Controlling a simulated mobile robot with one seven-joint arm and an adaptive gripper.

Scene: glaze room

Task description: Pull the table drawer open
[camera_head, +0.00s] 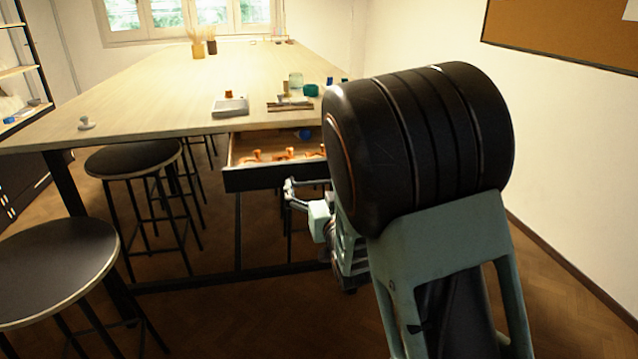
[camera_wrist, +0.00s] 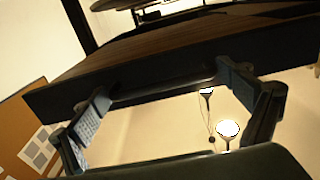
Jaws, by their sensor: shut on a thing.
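The table drawer (camera_head: 272,177) stands pulled out from under the pale wooden table (camera_head: 150,90). Its front is dark and its inside is pale, with several orange-brown items and a blue one in it. My gripper (camera_head: 289,188) is at the drawer's front face, partly hidden by my own arm. In the wrist view the dark drawer front (camera_wrist: 290,53) crosses the picture at a slant. There my gripper's (camera_wrist: 165,92) two fingers reach a dark bar along that front, which looks like the handle, and are shut on it. The exact contact is hard to see.
Two round stools (camera_head: 50,265) (camera_head: 132,157) stand left of the drawer. A pale tray (camera_head: 230,106), jars and small items lie on the table. A cork board (camera_head: 565,30) hangs on the right wall. Open floor lies in front of the table.

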